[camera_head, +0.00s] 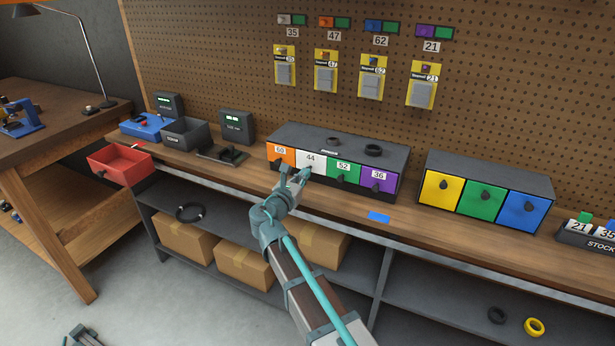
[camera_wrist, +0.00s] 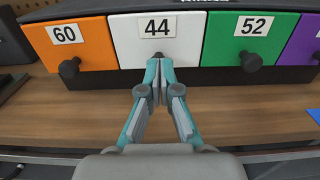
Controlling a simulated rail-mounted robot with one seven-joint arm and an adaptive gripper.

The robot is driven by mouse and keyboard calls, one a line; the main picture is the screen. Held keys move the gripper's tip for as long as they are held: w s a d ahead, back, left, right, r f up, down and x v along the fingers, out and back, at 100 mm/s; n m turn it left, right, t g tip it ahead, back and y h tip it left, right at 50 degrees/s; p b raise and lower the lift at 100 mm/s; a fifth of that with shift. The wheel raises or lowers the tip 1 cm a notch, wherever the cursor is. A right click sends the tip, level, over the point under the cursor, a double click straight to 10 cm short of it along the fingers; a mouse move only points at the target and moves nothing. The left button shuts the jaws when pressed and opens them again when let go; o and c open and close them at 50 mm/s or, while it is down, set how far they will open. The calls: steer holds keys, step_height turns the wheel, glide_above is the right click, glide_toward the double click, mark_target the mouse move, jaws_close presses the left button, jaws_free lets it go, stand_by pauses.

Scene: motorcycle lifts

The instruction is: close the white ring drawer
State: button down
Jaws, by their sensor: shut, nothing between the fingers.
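The white drawer (camera_head: 309,160) carries the number 44 and sits in a dark cabinet between the orange and green drawers. Its front also shows in the wrist view (camera_wrist: 185,34) and looks about flush with its neighbours. My gripper (camera_head: 302,176) is at the lower middle of the white front. In the wrist view my gripper (camera_wrist: 159,62) is shut, its fingertips together at the drawer's dark knob, which they mostly hide. I cannot tell whether the tips touch the knob or the front.
The orange drawer (camera_wrist: 70,46) marked 60 and the green drawer (camera_wrist: 246,40) marked 52 have protruding knobs on either side. A purple drawer (camera_head: 378,180) is further right. A second cabinet (camera_head: 490,172) stands right. A blue card (camera_head: 379,217) lies on the bench; bench space in front is clear.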

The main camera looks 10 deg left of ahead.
steer(key=shift+w+a+r, duration=0.1)
steer(key=shift+w+r, duration=0.05)
steer(key=shift+w, duration=0.05)
